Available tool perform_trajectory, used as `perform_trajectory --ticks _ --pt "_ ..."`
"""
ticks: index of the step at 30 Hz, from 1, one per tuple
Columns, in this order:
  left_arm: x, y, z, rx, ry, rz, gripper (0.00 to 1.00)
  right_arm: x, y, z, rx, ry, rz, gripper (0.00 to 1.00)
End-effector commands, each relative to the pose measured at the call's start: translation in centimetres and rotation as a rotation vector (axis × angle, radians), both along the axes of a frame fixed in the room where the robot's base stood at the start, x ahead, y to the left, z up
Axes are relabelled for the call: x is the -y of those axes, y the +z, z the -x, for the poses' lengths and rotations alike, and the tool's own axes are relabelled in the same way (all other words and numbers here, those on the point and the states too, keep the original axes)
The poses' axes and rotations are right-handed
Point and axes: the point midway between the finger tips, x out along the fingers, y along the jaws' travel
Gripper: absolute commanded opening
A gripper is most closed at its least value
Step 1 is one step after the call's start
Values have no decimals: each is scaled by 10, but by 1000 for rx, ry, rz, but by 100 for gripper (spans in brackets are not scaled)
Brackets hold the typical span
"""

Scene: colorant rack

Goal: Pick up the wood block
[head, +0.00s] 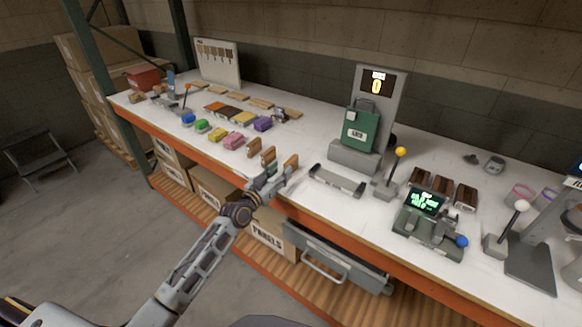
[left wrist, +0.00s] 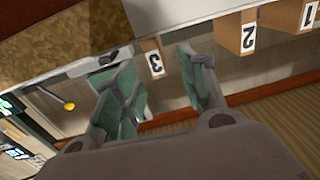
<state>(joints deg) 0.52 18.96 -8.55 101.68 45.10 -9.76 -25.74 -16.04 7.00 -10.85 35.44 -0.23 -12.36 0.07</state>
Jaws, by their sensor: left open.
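Three small brown wood blocks stand in a row near the front edge of the bench: a left one (head: 254,147), a middle one (head: 268,157) and a right one (head: 291,163). In the left wrist view they carry number labels: block 3 (left wrist: 155,62), block 2 (left wrist: 248,38) and block 1 (left wrist: 308,16). My left gripper (head: 271,177) is open and empty at the bench's front edge, close to the right block. In the left wrist view block 3 shows between the open fingers (left wrist: 160,82), beyond their tips. I cannot tell the exact gap. My right gripper is not in view.
The white bench top (head: 320,145) has free room behind the blocks. A grey bar-shaped fixture (head: 337,181) lies to their right. Several coloured pieces, including a pink one (head: 234,141), lie to their left. An open drawer (head: 335,262) juts out below the bench.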

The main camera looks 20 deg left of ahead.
Motion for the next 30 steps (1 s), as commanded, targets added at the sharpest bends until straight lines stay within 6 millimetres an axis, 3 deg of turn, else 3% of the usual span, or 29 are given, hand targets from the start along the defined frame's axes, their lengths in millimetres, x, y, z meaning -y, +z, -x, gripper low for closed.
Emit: perform_trajectory --ticks 11,22,30 --pt "2 -1 -5 -1 0 2 42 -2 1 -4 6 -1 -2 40" --pt "12 -4 -32 -1 0 2 42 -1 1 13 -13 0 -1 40" --pt "16 -5 -47 0 0 1 42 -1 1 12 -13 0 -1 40"
